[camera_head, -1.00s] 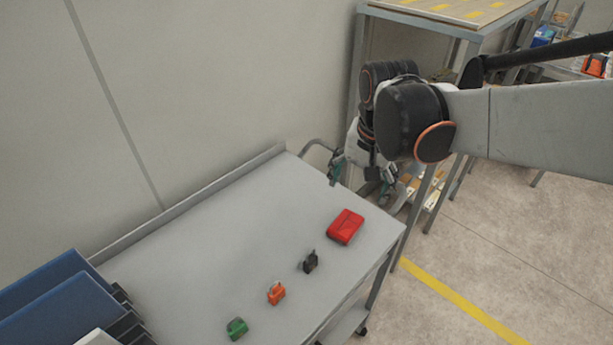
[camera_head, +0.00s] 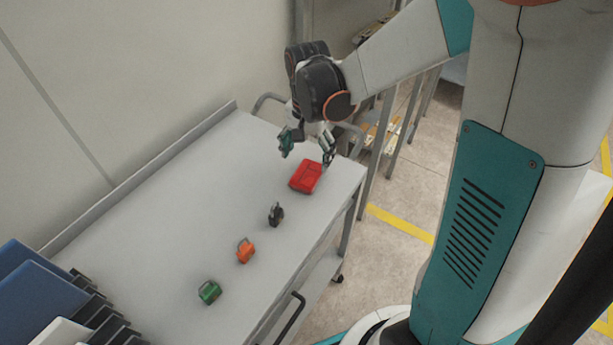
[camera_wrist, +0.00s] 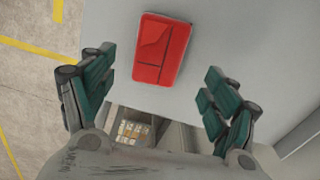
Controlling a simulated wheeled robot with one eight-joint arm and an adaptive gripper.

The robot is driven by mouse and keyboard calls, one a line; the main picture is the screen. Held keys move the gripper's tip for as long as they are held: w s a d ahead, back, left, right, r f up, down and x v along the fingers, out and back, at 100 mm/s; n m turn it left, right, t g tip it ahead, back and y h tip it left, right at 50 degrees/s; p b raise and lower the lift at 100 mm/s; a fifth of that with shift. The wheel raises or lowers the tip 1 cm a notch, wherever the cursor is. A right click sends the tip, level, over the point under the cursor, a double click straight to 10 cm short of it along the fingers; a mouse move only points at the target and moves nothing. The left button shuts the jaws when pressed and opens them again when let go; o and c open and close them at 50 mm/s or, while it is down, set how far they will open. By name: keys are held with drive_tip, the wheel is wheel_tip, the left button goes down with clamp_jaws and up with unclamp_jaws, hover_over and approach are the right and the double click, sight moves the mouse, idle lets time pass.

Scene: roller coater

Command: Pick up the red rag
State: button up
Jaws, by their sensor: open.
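The red rag (camera_head: 306,177) is a folded, flat rectangular bundle lying on the grey cart top near its far right end. In the wrist view the red rag (camera_wrist: 162,49) lies ahead of the fingertips, roughly between their lines and a little left of centre. My gripper (camera_head: 308,150) is above the cart's far end, just beyond the rag. In the wrist view my gripper (camera_wrist: 158,75) has its two green-padded fingers spread wide with nothing between them. The rag is fully visible there and no finger appears to touch it.
On the cart top (camera_head: 150,215), a black padlock (camera_head: 276,214), an orange padlock (camera_head: 245,251) and a green padlock (camera_head: 209,292) stand in a row nearer than the rag. Blue panels (camera_head: 38,290) sit in a rack at the lower left. A wall runs along the cart's left side.

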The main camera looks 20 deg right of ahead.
sight(308, 172)
wheel_tip(308, 172, down, 6)
drive_tip(key=b, duration=0.2)
drive_tip(key=shift+s+r+b, duration=0.1)
drive_tip(key=shift+r+b, duration=0.05)
drive_tip(key=shift+b, duration=0.25)
drive_tip(key=c, duration=1.1)
